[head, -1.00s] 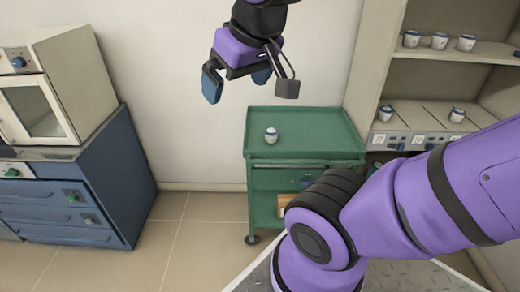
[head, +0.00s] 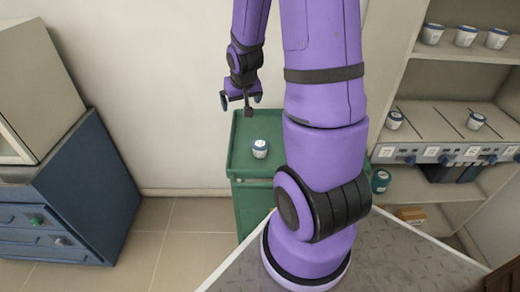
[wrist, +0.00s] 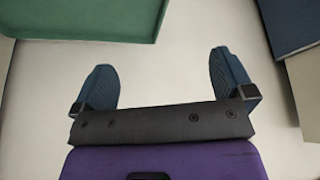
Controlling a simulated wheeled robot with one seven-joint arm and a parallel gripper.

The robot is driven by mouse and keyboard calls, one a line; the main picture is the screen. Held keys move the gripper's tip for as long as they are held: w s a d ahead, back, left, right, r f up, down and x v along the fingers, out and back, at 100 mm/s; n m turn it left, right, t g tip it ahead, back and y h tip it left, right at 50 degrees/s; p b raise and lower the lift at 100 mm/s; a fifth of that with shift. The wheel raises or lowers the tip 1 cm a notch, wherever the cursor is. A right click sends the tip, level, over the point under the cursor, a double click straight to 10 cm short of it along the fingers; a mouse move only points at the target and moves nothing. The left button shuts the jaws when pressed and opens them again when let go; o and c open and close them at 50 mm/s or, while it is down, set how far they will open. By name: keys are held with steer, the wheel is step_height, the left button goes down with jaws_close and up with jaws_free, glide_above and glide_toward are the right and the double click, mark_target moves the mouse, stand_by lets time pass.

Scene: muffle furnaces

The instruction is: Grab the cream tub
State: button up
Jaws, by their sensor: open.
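A small white tub with a blue lid (head: 260,148) stands upright on the top of the green cart (head: 241,160) in the head view. It looks like the cream tub. My gripper (head: 240,100) is open and empty, above and a little left of the tub, apart from it. In the wrist view my gripper (wrist: 165,85) shows two blue fingers spread wide with nothing between them. The tub does not show in the wrist view; a green corner of the cart (wrist: 85,15) shows at its top left.
A shelf (head: 445,90) at right holds several similar white tubs, with a dark green jar (head: 380,181) lower down. A blue cabinet (head: 85,185) with a furnace (head: 30,80) on it stands at left. My arm hides the cart's right part. Floor between cabinet and cart is clear.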

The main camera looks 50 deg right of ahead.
steer(key=m, duration=0.2)
glide_toward(260, 143)
steer(key=shift+x, duration=4.95)
steer(key=shift+s+a+f, duration=0.1)
steer(key=shift+s+a, duration=0.05)
steer(key=c, duration=1)
steer(key=shift+c, duration=0.2)
